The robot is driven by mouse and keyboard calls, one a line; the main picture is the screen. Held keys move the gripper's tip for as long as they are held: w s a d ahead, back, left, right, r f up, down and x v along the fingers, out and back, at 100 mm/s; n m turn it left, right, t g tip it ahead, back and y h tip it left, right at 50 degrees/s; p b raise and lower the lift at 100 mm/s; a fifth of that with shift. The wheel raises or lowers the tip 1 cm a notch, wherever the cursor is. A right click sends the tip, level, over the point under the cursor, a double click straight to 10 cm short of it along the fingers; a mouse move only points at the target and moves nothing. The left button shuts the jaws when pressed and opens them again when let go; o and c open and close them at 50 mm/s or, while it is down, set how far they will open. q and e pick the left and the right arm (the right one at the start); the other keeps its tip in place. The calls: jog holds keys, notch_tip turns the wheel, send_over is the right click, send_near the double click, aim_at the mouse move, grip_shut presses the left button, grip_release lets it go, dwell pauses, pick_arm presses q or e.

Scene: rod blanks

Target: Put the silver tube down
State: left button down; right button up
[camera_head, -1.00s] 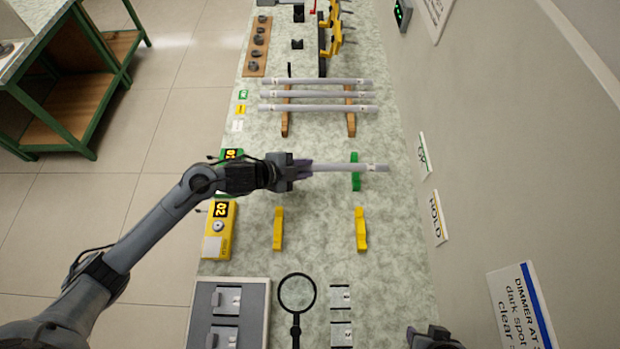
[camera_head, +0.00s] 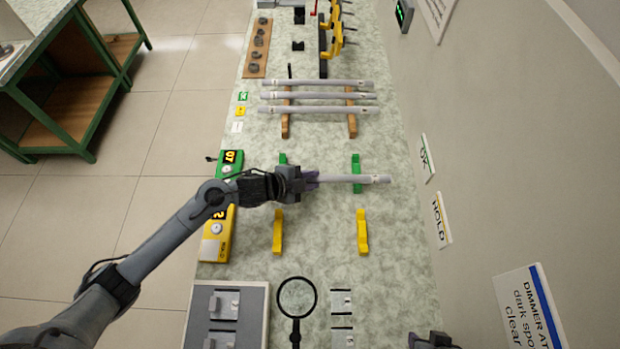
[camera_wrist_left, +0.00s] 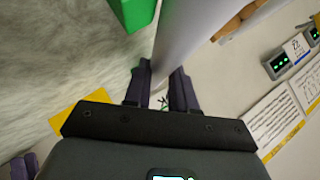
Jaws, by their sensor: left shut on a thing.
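My left gripper (camera_head: 312,180) is shut on a silver tube (camera_head: 350,179) near its left end. The tube points right across the bench and crosses the right green rest (camera_head: 356,162) in the picture. I cannot tell whether it touches that rest. The left green rest (camera_head: 283,159) shows just beyond my gripper. In the left wrist view the tube (camera_wrist_left: 185,40) runs up from between my fingers (camera_wrist_left: 162,92), with a green block (camera_wrist_left: 133,12) beside it. My right gripper (camera_head: 432,341) shows only partly at the bottom edge.
Several silver tubes lie on wooden rests (camera_head: 285,125) farther back. Two yellow rests (camera_head: 278,232) stand nearer, with bare bench between them. A green box (camera_head: 230,162) and a yellow box (camera_head: 217,238) stand at the left edge. A magnifier (camera_head: 297,296) is in front. The wall is right.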

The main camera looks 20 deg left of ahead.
pick_arm(q)
jog(key=c, duration=0.9)
grip_release()
jog(key=shift+f, duration=0.1)
jog(key=shift+r, duration=0.2)
pick_arm(e)
jog(key=shift+a+r, duration=0.1)
pick_arm(q)
jog(key=p+v, duration=0.2)
jog(key=v, duration=1)
jog(key=shift+s+p, duration=0.1)
jog(key=shift+p, duration=0.2)
pick_arm(e)
notch_tip(320, 180, up, 2)
jog(key=shift+r, duration=0.2)
jog(key=shift+r, duration=0.1)
